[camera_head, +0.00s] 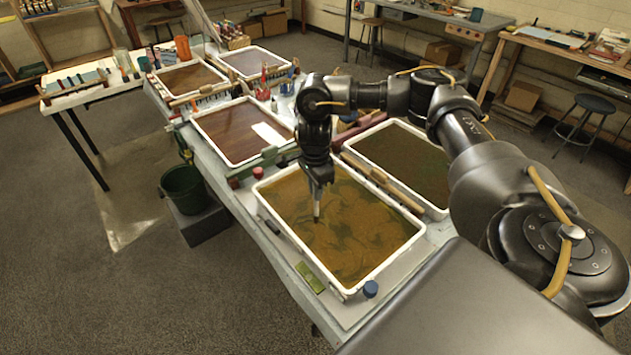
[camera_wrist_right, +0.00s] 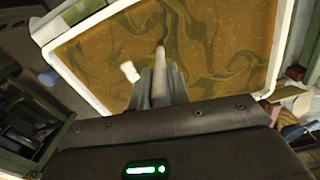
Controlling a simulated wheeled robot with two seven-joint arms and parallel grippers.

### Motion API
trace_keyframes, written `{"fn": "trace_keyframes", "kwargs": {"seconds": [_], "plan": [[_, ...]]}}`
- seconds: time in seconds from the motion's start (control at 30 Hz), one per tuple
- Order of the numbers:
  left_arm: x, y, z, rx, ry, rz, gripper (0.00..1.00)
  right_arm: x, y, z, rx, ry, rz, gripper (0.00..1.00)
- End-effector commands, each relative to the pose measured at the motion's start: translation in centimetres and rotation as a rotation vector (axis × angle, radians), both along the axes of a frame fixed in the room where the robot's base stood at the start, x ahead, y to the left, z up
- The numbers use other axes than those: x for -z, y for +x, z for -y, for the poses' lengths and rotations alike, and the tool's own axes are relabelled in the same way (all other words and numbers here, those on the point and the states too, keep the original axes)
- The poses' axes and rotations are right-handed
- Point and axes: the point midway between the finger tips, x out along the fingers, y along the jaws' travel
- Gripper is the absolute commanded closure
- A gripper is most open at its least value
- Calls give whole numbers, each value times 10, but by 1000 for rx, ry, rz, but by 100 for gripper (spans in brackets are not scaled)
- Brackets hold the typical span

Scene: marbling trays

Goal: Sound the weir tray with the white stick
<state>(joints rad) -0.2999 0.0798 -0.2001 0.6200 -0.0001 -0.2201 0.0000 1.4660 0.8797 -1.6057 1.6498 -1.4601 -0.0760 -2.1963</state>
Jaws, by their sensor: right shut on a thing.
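A white-rimmed tray (camera_head: 345,288) with ochre and dark green marbled liquid stands at the near end of the long table; it also fills the upper wrist view (camera_wrist_right: 92,98). I cannot tell from a label whether it is the weir tray. My right gripper (camera_head: 317,186) is over this tray, pointing down. It is shut on a pale stick (camera_head: 316,208), which also shows between the fingers in the right wrist view (camera_wrist_right: 160,62). The stick is roughly upright, and its lower end looks dark at the liquid; its exact depth is unclear. My left gripper is not in view.
A dark green-brown tray (camera_head: 440,211) lies to the right, with wooden bars between. A red-brown tray (camera_head: 207,118) lies behind. A blue cap (camera_head: 370,289) and a green block (camera_head: 310,277) sit near the front edge. A green bucket (camera_head: 183,187) stands left, below the table.

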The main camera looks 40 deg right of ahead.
Motion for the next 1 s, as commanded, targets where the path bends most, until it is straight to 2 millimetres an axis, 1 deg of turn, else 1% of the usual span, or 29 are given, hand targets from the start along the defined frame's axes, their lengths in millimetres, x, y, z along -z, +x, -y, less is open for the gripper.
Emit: {"fn": "trace_keyframes", "kwargs": {"seconds": [0.03, 0.8, 0.9, 1.0], "plan": [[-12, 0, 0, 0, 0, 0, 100, -12, 0, 0, 0, 0, 0, 100], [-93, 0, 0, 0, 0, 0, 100, -93, 0, 0, 0, 0, 0, 100], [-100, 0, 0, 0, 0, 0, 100, -100, 0, 0, 0, -1, -1, 100], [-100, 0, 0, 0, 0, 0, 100, -101, 0, 0, 0, -1, -1, 100]]}}
